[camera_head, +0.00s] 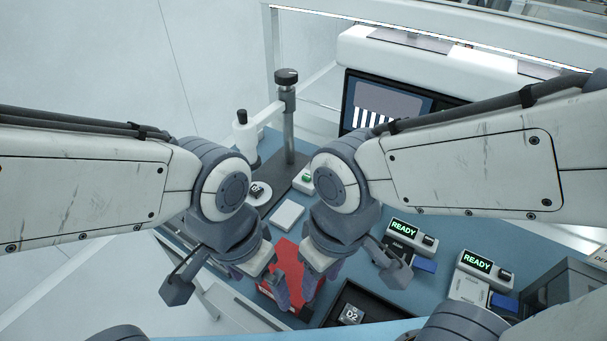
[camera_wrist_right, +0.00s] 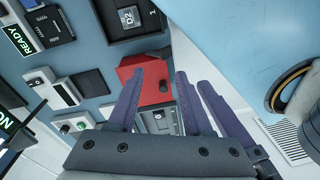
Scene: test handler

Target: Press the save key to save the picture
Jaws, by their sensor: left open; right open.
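A small white box with a green button (camera_head: 306,179) stands beside the microscope base, partly behind my right arm. A similar box with a green button (camera_wrist_right: 66,129) shows in the right wrist view; I cannot read a save label on it. The monitor (camera_head: 362,103) shows a picture with white vertical bars, its right part hidden by my right arm. My left gripper (camera_head: 266,281) and right gripper (camera_head: 303,289) hang close together over the red box (camera_head: 285,251), away from the button. The right gripper, open and empty, also shows in the right wrist view (camera_wrist_right: 170,80).
The microscope stand (camera_head: 289,125) rises behind, with a chip on its round stage (camera_head: 258,203). A white pad (camera_head: 287,216) lies before it. A black tray (camera_head: 375,304) holds a D2 chip. Two READY units (camera_head: 404,230) (camera_head: 477,262) stand right.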

